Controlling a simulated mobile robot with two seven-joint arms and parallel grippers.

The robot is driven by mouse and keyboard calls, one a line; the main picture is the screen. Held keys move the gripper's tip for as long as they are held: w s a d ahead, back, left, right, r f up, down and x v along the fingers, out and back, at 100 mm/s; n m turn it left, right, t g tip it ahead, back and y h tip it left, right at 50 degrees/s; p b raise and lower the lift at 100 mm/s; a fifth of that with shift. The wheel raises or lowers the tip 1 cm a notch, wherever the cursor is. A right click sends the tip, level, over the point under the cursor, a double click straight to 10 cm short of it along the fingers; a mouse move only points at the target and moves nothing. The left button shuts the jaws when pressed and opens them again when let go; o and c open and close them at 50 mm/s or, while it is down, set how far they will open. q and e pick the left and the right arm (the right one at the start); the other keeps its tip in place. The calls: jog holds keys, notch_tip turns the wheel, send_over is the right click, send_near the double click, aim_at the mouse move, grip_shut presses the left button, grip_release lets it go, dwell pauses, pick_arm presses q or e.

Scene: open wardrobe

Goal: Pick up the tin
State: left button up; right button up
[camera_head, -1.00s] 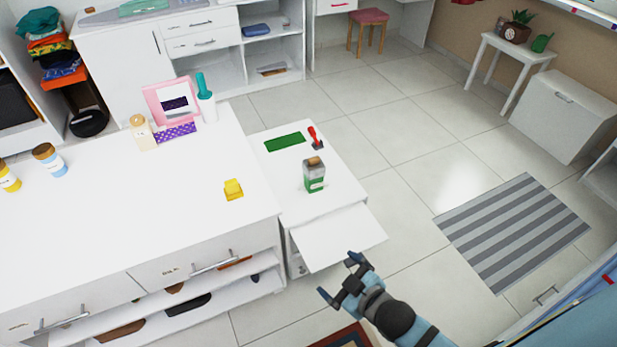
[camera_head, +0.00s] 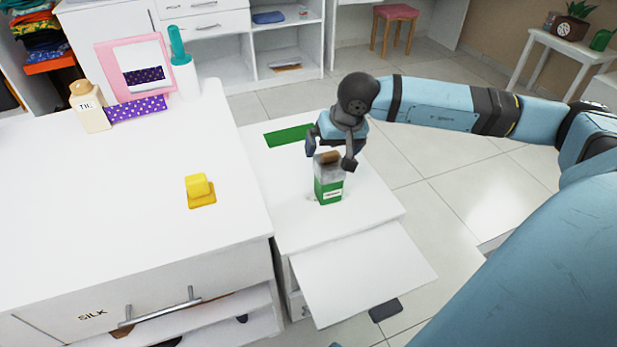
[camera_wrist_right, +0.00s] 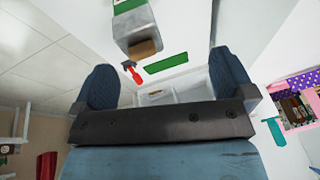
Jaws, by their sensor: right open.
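The tin (camera_head: 328,190) is a green and grey box-like container with a brown lid. It stands upright on the low white side table. My right gripper (camera_head: 331,150) is open and empty, close to the tin's top, with its fingers around the lid area in the head view. In the right wrist view the tin (camera_wrist_right: 136,22) appears at the top, beyond the spread blue finger pads of the gripper (camera_wrist_right: 165,80). I cannot tell whether the fingers touch it. My left gripper is not in view.
A green mat (camera_head: 288,135) lies behind the tin. A red-handled item (camera_wrist_right: 131,72) shows near the tin in the right wrist view. The higher white counter (camera_head: 120,200) at left holds a yellow block (camera_head: 199,188), a pink-framed mirror (camera_head: 107,66) and bottles. A white panel (camera_head: 360,268) juts out in front.

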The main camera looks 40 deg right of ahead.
aim_at(331, 154)
jog(key=w+d+f, duration=0.1)
jog(key=f, duration=0.1)
jog(key=w+d+f+h+b, duration=0.1)
jog(key=w+d+f, duration=0.1)
jog(key=w+d+f+n+h+b, duration=0.1)
jog(key=f, duration=0.2)
jog(key=shift+w+d, duration=0.35)
jog(key=shift+t, duration=0.3)
jog(key=b+x, duration=0.2)
jog(key=x, duration=0.3)
jog(key=shift+w+b, duration=0.1)
jog(key=shift+b, duration=0.2)
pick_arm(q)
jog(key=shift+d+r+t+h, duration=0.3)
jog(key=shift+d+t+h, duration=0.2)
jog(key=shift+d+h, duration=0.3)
pick_arm(e)
jog(key=c, duration=1.1)
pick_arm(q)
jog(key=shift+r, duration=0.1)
pick_arm(e)
jog(key=shift+r, duration=0.15)
